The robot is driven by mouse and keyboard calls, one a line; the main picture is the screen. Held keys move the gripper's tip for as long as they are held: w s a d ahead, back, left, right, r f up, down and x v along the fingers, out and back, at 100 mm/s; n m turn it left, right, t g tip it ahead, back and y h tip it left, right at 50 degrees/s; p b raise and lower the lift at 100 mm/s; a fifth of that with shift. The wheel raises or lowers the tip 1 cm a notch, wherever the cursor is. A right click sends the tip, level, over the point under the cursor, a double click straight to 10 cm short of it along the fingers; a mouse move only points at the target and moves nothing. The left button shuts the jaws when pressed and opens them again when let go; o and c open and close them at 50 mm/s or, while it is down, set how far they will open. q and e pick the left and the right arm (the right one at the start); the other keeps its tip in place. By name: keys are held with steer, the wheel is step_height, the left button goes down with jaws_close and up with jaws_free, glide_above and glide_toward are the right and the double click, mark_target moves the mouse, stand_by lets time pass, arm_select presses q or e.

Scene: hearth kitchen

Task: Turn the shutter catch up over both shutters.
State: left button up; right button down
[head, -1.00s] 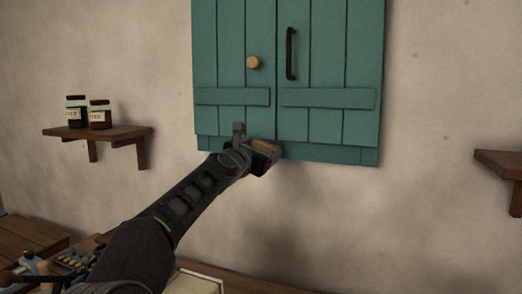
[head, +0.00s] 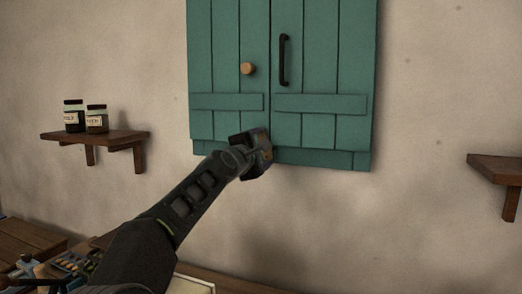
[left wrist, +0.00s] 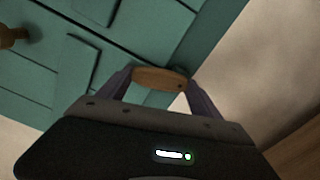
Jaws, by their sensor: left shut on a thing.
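The two teal shutters are closed side by side in the head view: the left shutter (head: 226,60) has a round wooden knob (head: 247,69), the right shutter (head: 325,60) a black bar handle (head: 284,60). My left gripper (head: 262,149) is at their bottom edge, near the seam. In the left wrist view its fingers are shut on the wooden shutter catch (left wrist: 160,77), which lies between them against the teal wood. In the head view the gripper hides most of the catch, so its exact angle cannot be told there. My right gripper is not in view.
A wall shelf (head: 95,138) with two jars (head: 85,117) is at the left. Another shelf (head: 497,170) is at the right edge. A bench with small items (head: 75,264) is at the lower left. The wall below the shutters is clear.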

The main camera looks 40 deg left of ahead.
arm_select(q)
steer(key=shift+w+d+m, duration=0.1)
steer(key=shift+d+m, duration=0.15)
steer(key=shift+m, duration=0.6)
steer(key=shift+w+d+m, duration=0.1)
steer(key=shift+d+m, duration=0.1)
steer(key=shift+m, duration=0.65)
steer(key=o, duration=2.1)
steer(key=shift+s, duration=0.1)
steer(key=v, duration=0.7)
steer(key=shift+s, duration=0.3)
steer(key=shift+d, duration=0.1)
